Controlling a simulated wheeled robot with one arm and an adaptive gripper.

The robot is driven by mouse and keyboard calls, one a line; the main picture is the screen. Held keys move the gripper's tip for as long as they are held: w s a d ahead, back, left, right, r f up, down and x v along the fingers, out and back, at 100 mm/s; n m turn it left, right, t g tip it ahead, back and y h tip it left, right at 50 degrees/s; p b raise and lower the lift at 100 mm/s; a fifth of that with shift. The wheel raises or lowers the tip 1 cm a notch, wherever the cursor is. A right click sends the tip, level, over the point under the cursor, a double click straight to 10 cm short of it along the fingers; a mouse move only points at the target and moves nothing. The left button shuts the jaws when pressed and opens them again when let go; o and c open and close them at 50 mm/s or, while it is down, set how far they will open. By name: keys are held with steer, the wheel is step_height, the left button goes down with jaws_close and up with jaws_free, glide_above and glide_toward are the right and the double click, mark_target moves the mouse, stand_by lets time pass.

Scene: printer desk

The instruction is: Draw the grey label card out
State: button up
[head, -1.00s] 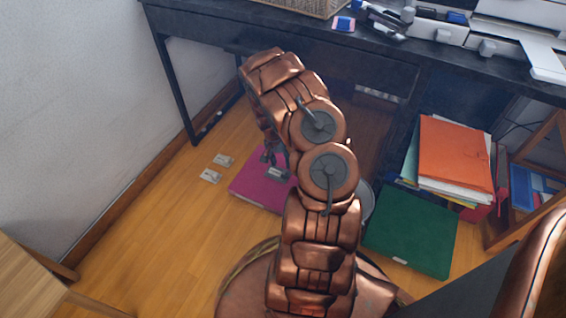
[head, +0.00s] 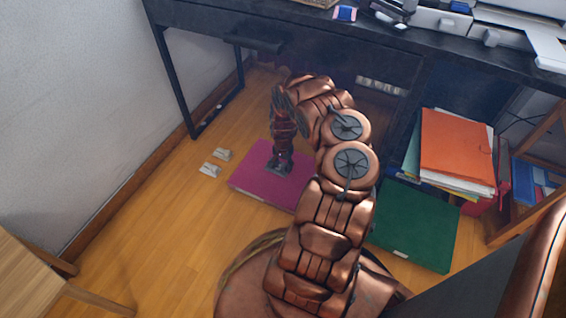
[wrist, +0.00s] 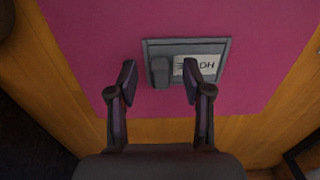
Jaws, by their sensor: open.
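A grey label card (wrist: 216,45) lies on a magenta folder (wrist: 90,40) on the floor. It has a raised grey tab (wrist: 159,72) at its left and a white label with dark lettering, partly hidden by my right finger. My gripper (wrist: 158,82) is open, pointing down, with its fingertips on either side of the tab in the wrist view. I cannot tell the height gap. In the head view my gripper (head: 279,166) is over the magenta folder (head: 258,187) and covers most of the card.
Two small grey-white cards (head: 222,154) (head: 210,170) lie on the wooden floor left of the folder. A green folder (head: 415,230) lies to the right, and an orange folder (head: 455,148) tops a stack behind it. The black desk (head: 300,45) overhangs the back.

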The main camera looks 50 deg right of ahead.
steer(key=shift+f+b, duration=0.4)
steer(key=shift+f, duration=0.7)
steer(key=shift+c, duration=0.2)
jaws_close()
steer(key=shift+r+p, duration=0.75)
steer(key=shift+p, duration=0.05)
stand_by(0.5)
steer(key=shift+r+p, duration=1.55)
steer(key=shift+r, duration=0.1)
